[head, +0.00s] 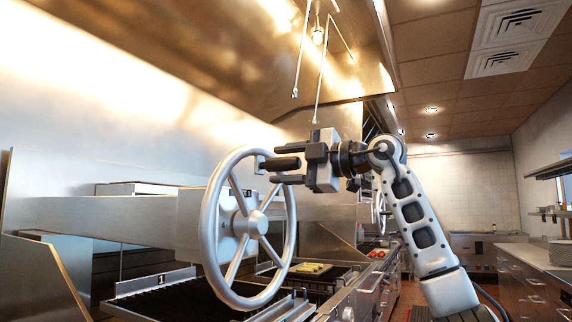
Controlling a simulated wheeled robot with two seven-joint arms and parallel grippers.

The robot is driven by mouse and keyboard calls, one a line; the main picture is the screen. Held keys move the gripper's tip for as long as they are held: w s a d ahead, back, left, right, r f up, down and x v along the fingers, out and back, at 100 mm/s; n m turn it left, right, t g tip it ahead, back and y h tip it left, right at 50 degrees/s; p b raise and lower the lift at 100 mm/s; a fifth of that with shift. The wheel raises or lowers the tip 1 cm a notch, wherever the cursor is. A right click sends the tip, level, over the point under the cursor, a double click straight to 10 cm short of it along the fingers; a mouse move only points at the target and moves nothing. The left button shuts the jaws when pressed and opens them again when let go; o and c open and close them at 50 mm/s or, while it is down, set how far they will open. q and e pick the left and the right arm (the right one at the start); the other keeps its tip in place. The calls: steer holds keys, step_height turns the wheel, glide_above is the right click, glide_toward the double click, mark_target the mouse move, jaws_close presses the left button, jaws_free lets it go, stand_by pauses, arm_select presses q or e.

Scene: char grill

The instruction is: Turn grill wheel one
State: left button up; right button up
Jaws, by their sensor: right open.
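Grill wheel one, a large silver spoked wheel (208,243), stands upright on a steel housing (190,215) marked 1 in the head view. A short black handle (284,163) sticks out from the wheel's upper right rim. My right gripper (277,165) comes in from the right at that height. Its two fingers are open, one above and one below the black handle, with gaps visible. I cannot tell whether either finger touches it. My left gripper is not in view.
A dark grill bed (180,303) lies below the wheel. A tray of food (308,268) sits on the grill farther back. A second wheel (379,205) is partly hidden behind my right arm. Thin metal rods (321,75) hang from the hood above. A counter (530,258) runs along the right.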

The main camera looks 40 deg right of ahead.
steer(key=b+v, duration=0.2)
steer(key=v, duration=1.4)
steer(key=shift+r, duration=0.1)
